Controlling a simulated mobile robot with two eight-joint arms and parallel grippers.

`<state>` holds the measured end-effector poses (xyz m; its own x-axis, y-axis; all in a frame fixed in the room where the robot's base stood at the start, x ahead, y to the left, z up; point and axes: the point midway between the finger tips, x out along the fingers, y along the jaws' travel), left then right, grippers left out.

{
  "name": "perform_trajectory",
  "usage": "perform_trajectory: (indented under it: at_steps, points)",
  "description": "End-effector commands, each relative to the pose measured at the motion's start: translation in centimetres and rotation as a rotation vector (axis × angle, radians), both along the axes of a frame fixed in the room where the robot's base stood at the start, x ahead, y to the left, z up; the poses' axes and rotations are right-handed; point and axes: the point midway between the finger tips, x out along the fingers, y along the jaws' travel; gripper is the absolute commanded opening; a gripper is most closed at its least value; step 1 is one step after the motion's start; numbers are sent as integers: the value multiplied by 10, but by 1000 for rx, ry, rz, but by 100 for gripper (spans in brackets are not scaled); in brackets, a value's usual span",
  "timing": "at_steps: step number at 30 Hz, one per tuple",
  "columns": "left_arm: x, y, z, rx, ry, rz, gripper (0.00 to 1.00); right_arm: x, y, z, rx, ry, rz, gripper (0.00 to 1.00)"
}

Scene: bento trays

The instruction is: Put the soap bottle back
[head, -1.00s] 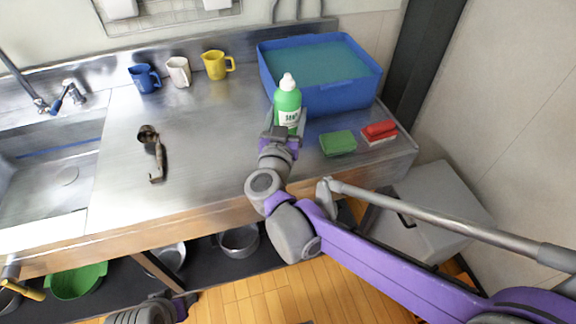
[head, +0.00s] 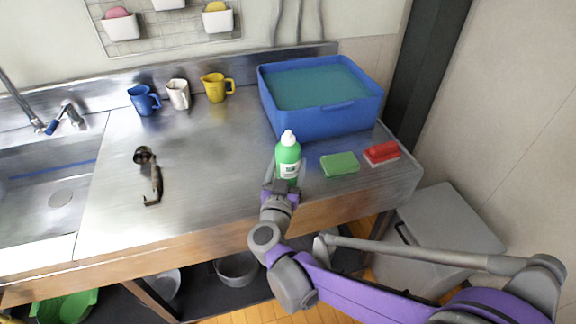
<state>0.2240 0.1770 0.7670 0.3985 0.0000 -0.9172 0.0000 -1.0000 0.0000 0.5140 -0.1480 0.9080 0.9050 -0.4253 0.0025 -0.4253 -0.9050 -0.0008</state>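The soap bottle (head: 288,158) is green with a white cap and a white label, and it is upright near the front of the steel counter. My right gripper (head: 284,184) is around its lower part, with one finger on each side, and looks shut on it. The bottle's base is hidden by the gripper, so I cannot tell whether it touches the counter. My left gripper is not in view.
A blue water-filled tub (head: 322,118) stands behind the bottle. A green sponge (head: 340,163) and red brush (head: 381,152) lie to its right. Blue (head: 144,100), white (head: 178,94) and yellow (head: 216,88) jugs stand at the back. White wall baskets (head: 121,27) hang above. The counter's middle is mostly clear.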

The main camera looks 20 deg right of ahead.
Motion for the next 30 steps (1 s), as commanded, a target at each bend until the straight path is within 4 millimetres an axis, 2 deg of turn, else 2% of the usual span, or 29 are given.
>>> perform_trajectory:
  at_steps: [5, 6, 9, 20, 30]
  points:
    - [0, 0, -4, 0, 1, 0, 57, 0, 0, -4, -1, 0, 0, 0]
    - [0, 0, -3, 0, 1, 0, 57, 0, 0, -3, 0, 0, 0, 83]
    - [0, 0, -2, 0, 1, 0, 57, 0, 0, -3, 0, 0, 0, 100]
    - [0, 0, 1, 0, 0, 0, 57, -5, 3, 1, 0, 0, 2, 100]
    - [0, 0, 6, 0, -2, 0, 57, -68, 33, 1, 1, 0, 5, 100]
